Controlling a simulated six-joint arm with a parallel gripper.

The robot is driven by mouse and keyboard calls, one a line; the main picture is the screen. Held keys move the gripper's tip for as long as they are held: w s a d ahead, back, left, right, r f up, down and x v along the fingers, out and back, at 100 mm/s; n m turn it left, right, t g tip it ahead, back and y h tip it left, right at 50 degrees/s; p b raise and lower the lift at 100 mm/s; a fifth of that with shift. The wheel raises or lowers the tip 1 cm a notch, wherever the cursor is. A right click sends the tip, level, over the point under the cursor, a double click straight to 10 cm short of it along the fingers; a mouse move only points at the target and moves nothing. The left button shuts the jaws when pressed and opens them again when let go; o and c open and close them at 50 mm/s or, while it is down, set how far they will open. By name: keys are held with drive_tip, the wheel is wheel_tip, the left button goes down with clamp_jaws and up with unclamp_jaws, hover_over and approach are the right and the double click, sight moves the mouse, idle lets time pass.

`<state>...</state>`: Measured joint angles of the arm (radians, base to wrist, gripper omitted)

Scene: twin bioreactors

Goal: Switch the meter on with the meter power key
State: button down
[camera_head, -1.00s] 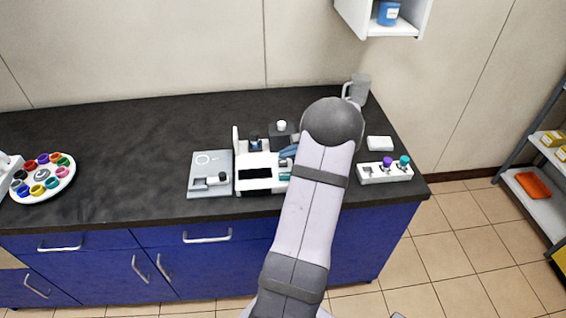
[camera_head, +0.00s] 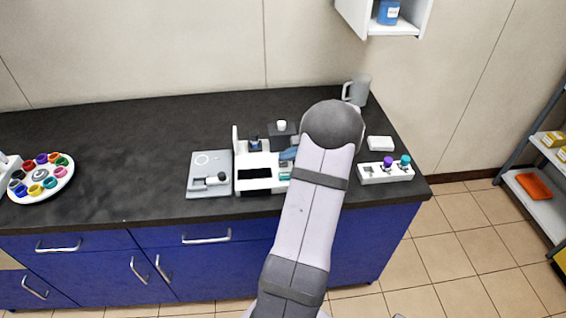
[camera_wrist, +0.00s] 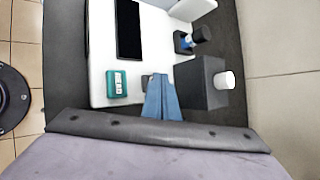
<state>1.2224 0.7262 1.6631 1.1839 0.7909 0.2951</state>
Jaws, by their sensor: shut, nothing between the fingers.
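The meter is a white unit with a dark screen (camera_wrist: 129,28) in the wrist view; its white body (camera_head: 246,160) stands on the dark bench in the head view. A teal key (camera_wrist: 116,83) with a pale marking sits on the white body below the screen. My gripper (camera_wrist: 160,78) is shut and empty, its blue fingers together. The fingertips are right of the teal key, over the body's edge, beside a small grey part that they partly cover. I cannot tell whether they touch it, or which part is the power key. In the head view my arm hides the unit's right side.
A dark grey block with a white knob (camera_wrist: 224,80) stands close right of the fingers. A small dark-and-blue fitting (camera_wrist: 196,38) is above it. A grey plate device (camera_head: 209,172) lies left of the meter. A white rack (camera_head: 385,173) with purple and teal caps stands right.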

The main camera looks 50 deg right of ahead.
sight(286, 164)
drive_tip(key=shift+f, duration=0.15)
idle(0.4)
drive_tip(key=shift+r+p, duration=0.35)
drive_tip(key=shift+r, duration=0.45)
drive_tip(key=shift+r, duration=0.1)
wheel_tip(286, 164, up, 6)
drive_tip(key=p, duration=0.4)
idle(0.4)
